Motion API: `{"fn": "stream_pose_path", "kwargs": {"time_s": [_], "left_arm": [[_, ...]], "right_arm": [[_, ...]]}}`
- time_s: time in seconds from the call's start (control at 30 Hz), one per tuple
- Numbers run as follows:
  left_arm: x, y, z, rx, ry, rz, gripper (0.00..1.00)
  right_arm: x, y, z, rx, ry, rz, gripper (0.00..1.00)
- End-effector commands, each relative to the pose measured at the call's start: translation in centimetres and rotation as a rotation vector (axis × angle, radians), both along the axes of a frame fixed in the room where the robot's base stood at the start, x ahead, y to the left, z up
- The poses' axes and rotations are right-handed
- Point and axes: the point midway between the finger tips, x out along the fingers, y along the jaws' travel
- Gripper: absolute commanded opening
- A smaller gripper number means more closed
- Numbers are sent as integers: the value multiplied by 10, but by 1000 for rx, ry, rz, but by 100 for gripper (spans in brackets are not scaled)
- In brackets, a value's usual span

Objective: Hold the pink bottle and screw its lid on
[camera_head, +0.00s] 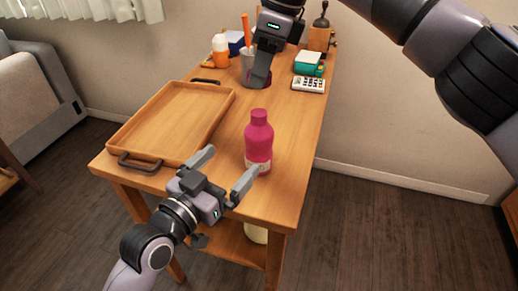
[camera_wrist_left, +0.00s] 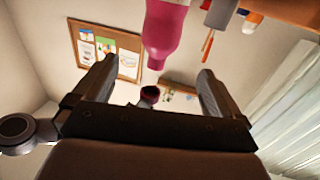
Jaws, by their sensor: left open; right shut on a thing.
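The pink bottle (camera_head: 258,140) stands upright without a lid near the right edge of the wooden table. It also shows upside down in the left wrist view (camera_wrist_left: 165,32), beyond the fingertips. My left gripper (camera_head: 223,170) is open and empty, its fingers pointing at the bottle. Its right finger overlaps the bottle's base in the head view; I cannot tell if they touch. My right gripper (camera_head: 262,77) is shut on the dark pink lid (camera_head: 269,79), which is mostly hidden by the finger. The lid also shows in the left wrist view (camera_wrist_left: 150,93), apart from the bottle's neck.
A wooden tray (camera_head: 143,160) with dark handles lies empty on the table's left. A grey cup (camera_head: 246,66) with an orange utensil, an orange and white bottle (camera_head: 220,48), a teal box (camera_head: 307,62) and a calculator (camera_head: 309,85) stand at the back.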

Motion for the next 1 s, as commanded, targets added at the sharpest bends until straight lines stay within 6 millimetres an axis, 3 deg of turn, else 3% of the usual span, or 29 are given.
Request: {"fn": "stream_pose_path", "kwargs": {"time_s": [0.27, 0.8, 1.0], "left_arm": [[7, -4, 0, -1, 2, 1, 99], [77, -47, 0, -1, 3, 0, 99], [94, -57, 0, 0, 2, 1, 99]], "right_arm": [[0, 0, 0, 0, 1, 1, 19], [0, 0, 0, 0, 0, 2, 19], [0, 0, 0, 0, 0, 2, 19]]}}
